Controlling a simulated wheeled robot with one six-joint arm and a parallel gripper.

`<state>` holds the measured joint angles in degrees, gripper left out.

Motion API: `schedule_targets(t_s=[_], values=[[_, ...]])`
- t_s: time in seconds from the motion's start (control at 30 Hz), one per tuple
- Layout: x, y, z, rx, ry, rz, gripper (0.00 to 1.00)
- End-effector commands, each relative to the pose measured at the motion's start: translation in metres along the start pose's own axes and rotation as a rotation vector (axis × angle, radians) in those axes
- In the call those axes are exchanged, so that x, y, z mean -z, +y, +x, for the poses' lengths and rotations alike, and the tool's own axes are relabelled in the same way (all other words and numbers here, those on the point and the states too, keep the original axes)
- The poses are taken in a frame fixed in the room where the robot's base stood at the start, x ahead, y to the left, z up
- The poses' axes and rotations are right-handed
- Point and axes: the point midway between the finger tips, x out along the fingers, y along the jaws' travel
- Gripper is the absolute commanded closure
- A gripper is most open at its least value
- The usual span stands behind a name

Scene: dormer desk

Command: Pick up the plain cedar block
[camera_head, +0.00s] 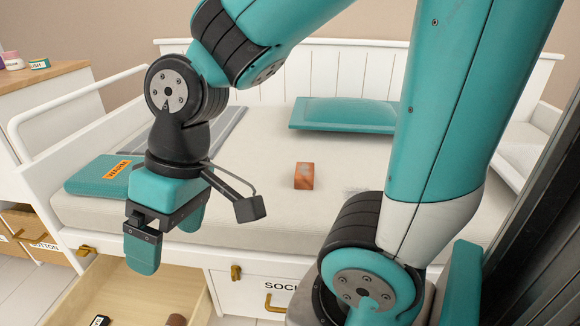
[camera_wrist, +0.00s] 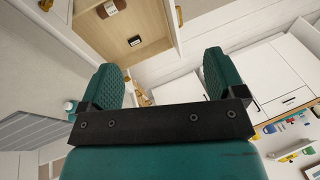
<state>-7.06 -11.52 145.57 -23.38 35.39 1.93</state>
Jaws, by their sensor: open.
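A reddish-brown wooden block (camera_head: 304,176) sits on the pale mattress, with a small greyish patch on its upper part. It looks like cedar; I cannot tell whether it is fully plain. My gripper (camera_head: 168,237) hangs pointing down near the front edge of the bed, left of the block and apart from it. Its two teal fingers are spread with nothing between them, as the wrist view (camera_wrist: 160,78) also shows. A brown piece (camera_head: 177,320) lies in the open drawer (camera_head: 140,284); the wrist view shows a brown piece with a pale label (camera_wrist: 110,8).
A dark labelled item (camera_head: 98,321) also lies in the drawer, which juts out below my gripper. A teal folded cloth with an orange label (camera_head: 117,173) and a teal cushion (camera_head: 343,115) lie on the bed (camera_head: 260,135). White rails border it. The mattress around the block is clear.

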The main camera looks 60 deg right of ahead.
Motion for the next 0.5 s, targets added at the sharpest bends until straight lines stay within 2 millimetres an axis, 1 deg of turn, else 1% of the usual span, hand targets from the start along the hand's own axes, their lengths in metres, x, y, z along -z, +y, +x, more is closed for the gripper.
schedule_targets(t_s=[0.03, 0.07, 0.1, 0.17, 0.2, 0.27, 0.3, 0.33, 0.37, 0.4, 0.5], values=[[0.020, 0.027, -0.022, -0.038, 0.029, 0.143, 0.12], [0.031, 0.048, -0.028, -0.067, 0.056, 0.234, 0.12], [0.041, 0.081, -0.037, -0.112, 0.093, 0.362, 0.12], [0.048, 0.135, -0.051, -0.190, 0.149, 0.554, 0.12], [0.045, 0.171, -0.059, -0.245, 0.182, 0.674, 0.12], [0.031, 0.222, -0.072, -0.329, 0.229, 0.839, 0.12], [0.017, 0.253, -0.080, -0.384, 0.254, 0.935, 0.12], [0.005, 0.273, -0.086, -0.423, 0.271, 1.000, 0.12], [-0.008, 0.291, -0.090, -0.460, 0.287, 1.059, 0.12], [-0.026, 0.312, -0.096, -0.506, 0.302, 1.127, 0.12], [-0.064, 0.347, -0.105, -0.596, 0.331, 1.246, 0.12]])
